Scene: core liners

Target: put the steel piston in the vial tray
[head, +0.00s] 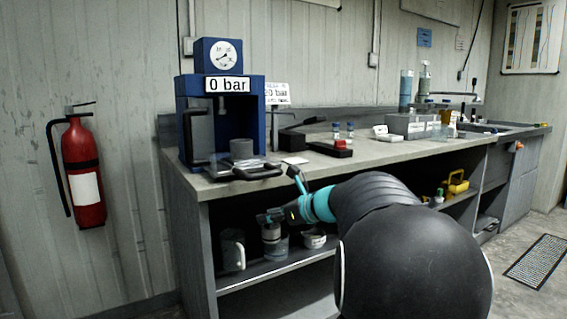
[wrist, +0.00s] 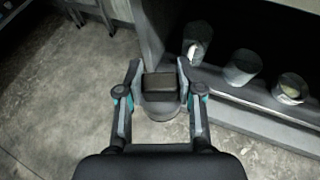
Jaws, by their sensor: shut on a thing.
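My gripper (wrist: 160,92) is shut on a grey cylinder with a dark, squarish top, which looks like the steel piston (wrist: 158,110). In the wrist view the piston is between the two fingers, above the concrete floor and beside the lower shelf. In the head view my gripper (head: 268,217) holds the piston (head: 272,234) in front of the lower shelf, below the bench top. I cannot tell for sure which thing is the vial tray; a grey box with a white label (head: 408,126) stands on the bench, and small blue-capped vials (head: 350,130) stand left of it.
Several containers stand on the lower shelf (head: 262,275), including a beaker (wrist: 242,67) and a pot (wrist: 289,89). A blue press (head: 250,90) reading 0 bar stands at the bench's left end. A black and red item (head: 330,149) lies on the bench (head: 385,153).

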